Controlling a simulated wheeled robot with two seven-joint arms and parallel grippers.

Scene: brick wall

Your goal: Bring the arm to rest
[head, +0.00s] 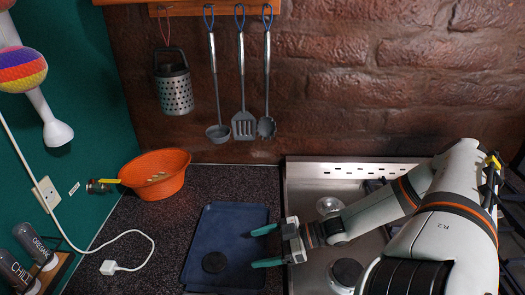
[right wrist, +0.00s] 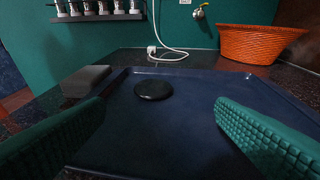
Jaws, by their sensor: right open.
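My right arm comes in from the right in the head view, over the steel stove. Its gripper (head: 265,247) is open, with two green fingers apart and nothing between them. It is over the right part of a dark blue tray (head: 229,225) on the counter. In the right wrist view the open fingers (right wrist: 165,140) stand at the left and right edges, with the tray (right wrist: 150,125) between and beyond them. A round black disc (head: 214,262) lies on the tray, left of the gripper and apart from it; it also shows in the right wrist view (right wrist: 154,90). My left gripper is not in view.
An orange basket (head: 155,174) stands at the back left. A white cable with a plug (head: 108,267) lies left of the tray. Spice jars (head: 35,245) are at the left wall. A grater (head: 174,90) and utensils (head: 243,124) hang on the brick wall. The stove (head: 305,200) is at right.

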